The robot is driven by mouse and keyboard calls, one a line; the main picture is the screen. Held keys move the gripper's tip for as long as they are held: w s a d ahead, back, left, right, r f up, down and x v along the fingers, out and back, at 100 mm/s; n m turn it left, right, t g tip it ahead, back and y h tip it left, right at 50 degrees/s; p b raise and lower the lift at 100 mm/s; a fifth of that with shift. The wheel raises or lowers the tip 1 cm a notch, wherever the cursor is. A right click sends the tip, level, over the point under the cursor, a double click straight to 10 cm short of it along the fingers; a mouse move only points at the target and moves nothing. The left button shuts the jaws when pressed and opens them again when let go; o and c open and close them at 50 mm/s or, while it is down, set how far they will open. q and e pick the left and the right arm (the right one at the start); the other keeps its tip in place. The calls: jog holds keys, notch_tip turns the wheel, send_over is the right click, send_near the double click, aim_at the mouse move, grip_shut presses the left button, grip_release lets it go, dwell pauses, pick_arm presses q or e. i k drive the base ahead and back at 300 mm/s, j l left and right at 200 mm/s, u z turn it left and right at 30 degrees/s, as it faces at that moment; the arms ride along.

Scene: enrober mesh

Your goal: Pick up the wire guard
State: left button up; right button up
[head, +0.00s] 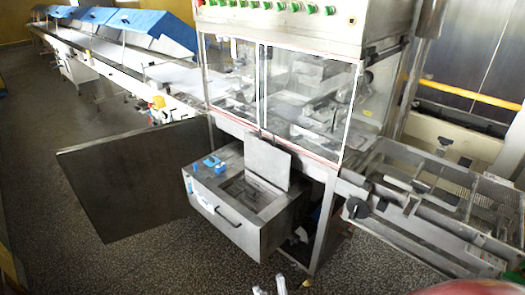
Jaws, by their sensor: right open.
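A wire mesh section (483,193) that looks like the wire guard lies over the metal conveyor frame on the right side of the machine. I cannot tell where the guard ends and the conveyor's own mesh begins. Only the fingertips of my right gripper (269,287) show, at the bottom edge. They are apart, with nothing visible between them. The gripper is in front of the machine, well away from the mesh, which is farther right. My left gripper is not in view.
The enrober has a clear-windowed cabinet (305,95) and a steel box (230,222) with a handle below it. An open metal door (130,180) juts out left. A black knob (357,208) sits on the right conveyor. The speckled floor (150,262) is clear at front left.

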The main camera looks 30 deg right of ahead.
aim_at(248, 190)
jog(key=i+l, duration=0.25)
jog(key=l, duration=0.15)
jog(key=i+l, duration=0.25)
jog(key=l, duration=0.15)
jog(key=i+l, duration=0.25)
jog(key=l, duration=0.2)
jog(key=i+l, duration=0.25)
jog(key=l, duration=0.15)
jog(key=i+l+u, duration=0.1)
jog(key=i+l, duration=0.15)
jog(key=l, duration=0.15)
